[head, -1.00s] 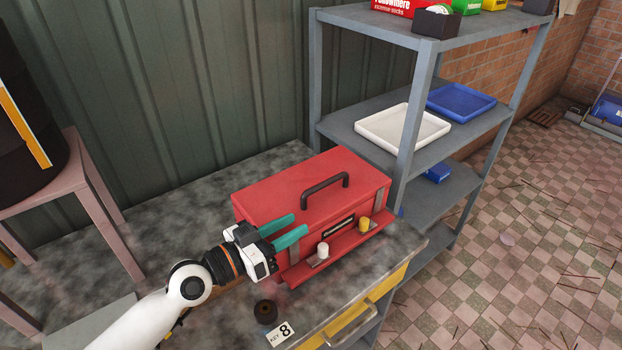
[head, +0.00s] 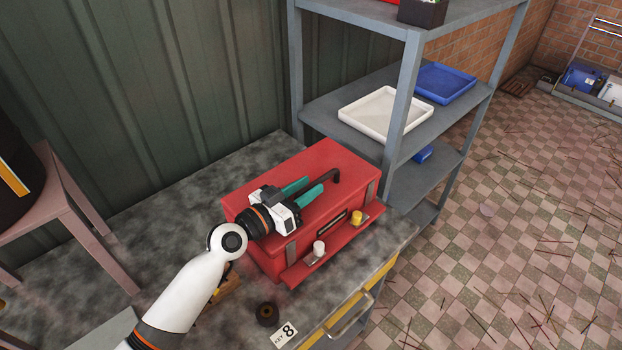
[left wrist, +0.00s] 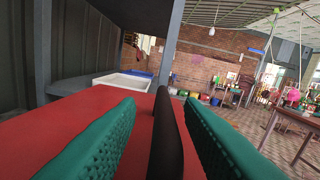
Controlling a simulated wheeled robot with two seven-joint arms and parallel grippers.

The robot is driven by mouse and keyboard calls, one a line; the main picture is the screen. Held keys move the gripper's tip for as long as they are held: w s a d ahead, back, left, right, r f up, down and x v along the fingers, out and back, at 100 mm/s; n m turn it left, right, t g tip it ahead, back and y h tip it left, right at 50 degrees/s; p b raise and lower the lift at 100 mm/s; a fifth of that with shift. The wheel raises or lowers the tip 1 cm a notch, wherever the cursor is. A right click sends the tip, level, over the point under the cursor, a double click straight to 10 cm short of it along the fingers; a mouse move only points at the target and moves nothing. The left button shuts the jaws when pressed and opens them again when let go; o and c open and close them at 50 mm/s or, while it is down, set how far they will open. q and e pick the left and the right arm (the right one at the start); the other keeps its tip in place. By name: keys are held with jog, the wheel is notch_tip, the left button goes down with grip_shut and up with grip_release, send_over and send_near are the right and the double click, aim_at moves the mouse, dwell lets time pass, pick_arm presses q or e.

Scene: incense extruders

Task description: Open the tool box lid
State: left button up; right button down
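The red tool box (head: 335,165) stands on the grey workbench, its lid down. A black handle (head: 337,178) is on top of the lid, partly hidden by my left gripper. My left gripper (head: 309,188) is over the lid, its two teal fingers apart and pointing along the handle. In the left wrist view the handle (left wrist: 166,135) lies between the open fingers (left wrist: 160,120), with a gap on the left side; contact on the right cannot be told. My right gripper is not in view.
A grey metal shelf (head: 402,110) with a white tray (head: 380,112) and a blue tray (head: 444,83) stands right behind the box. A dark round object (head: 267,314) and a "KEY 8" card (head: 285,334) lie at the bench's front.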

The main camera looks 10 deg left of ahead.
pick_arm(q)
jog(key=shift+w+d+r, duration=0.1)
jog(key=shift+w+d, duration=0.4)
jog(key=shift+d, duration=0.1)
jog(key=shift+w, duration=0.15)
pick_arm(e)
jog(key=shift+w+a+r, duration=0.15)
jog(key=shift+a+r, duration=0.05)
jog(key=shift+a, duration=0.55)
pick_arm(q)
jog(key=shift+c, duration=0.3)
jog(key=c, duration=0.6)
grip_shut()
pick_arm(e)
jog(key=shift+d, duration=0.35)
